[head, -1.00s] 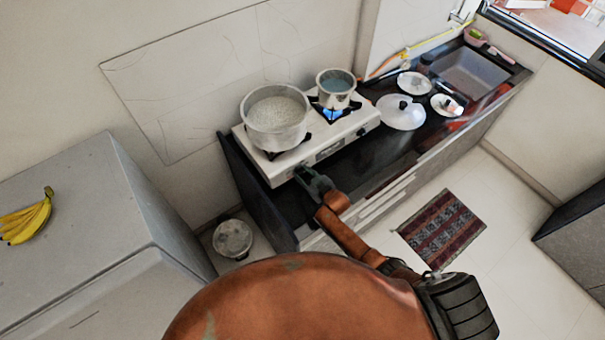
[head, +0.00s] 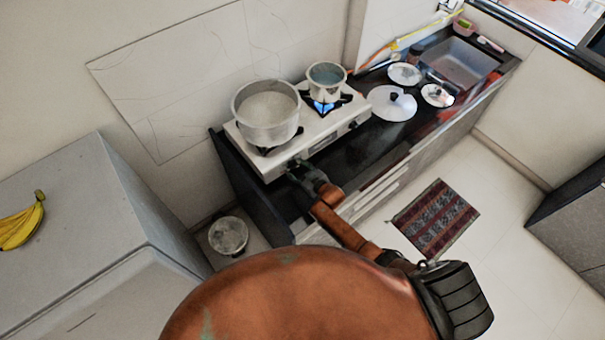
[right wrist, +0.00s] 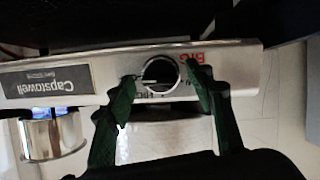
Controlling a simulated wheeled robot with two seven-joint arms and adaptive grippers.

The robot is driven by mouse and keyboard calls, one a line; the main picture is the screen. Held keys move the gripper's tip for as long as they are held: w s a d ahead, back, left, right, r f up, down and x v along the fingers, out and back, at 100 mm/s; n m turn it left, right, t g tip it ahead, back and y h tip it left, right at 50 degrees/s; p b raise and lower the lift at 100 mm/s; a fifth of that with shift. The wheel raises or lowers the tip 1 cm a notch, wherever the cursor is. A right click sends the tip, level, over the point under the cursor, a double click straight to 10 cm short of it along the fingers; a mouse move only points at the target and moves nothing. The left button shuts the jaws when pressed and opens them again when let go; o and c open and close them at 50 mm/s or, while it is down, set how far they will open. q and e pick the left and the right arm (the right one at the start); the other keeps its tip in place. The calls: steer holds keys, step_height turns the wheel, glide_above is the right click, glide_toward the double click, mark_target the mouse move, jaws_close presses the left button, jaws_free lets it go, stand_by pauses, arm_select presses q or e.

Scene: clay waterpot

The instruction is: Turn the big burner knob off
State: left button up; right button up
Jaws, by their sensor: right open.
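The big burner knob (right wrist: 160,73) is a round black knob with a pale pointer line, on the steel front panel of the stove (head: 292,150). Red "BIG" lettering is beside it, upside down in the right wrist view. My right gripper (right wrist: 159,77) is open, its two dark green fingers on either side of the knob; I cannot tell if they touch it. In the head view my right gripper (head: 297,168) is at the stove's front edge and hides the knob. My left gripper is not in view.
A large pot (head: 268,125) stands on the near burner; no flame shows under it. A small pot (head: 326,82) stands over a blue flame on the far burner. Several lids lie on the black counter (head: 360,150). A fridge (head: 90,230) stands at the left.

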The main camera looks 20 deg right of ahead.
steer(key=v, duration=1.1)
steer(key=shift+s, duration=0.3)
steer(key=shift+s+d, duration=0.1)
steer(key=s+d+r+m+g+h, duration=0.2)
steer(key=s+d+g, duration=0.15)
steer(key=s, duration=0.75)
steer(key=s+d+r+m+g+h, duration=0.15)
steer(key=s+d, duration=0.25)
steer(key=s, duration=0.7)
steer(key=s+d+r+m+g+h, duration=0.2)
steer(key=s+d+r+g, duration=0.15)
steer(key=s, duration=0.75)
step_height(320, 180, down, 39)
steer(key=s+g+y+b, duration=0.1)
steer(key=g+b, duration=0.1)
steer(key=b, duration=0.7)
steer(key=s+f+b, duration=0.4)
steer(key=s+f, duration=0.6)
steer(key=f, duration=0.3)
steer(key=s+f+n+g+b, duration=0.1)
steer(key=s+f+b, duration=0.3)
steer(key=s+f, duration=0.6)
step_height(320, 180, down, 4)
steer(key=shift+a+r, duration=0.1)
steer(key=shift+a, duration=0.2)
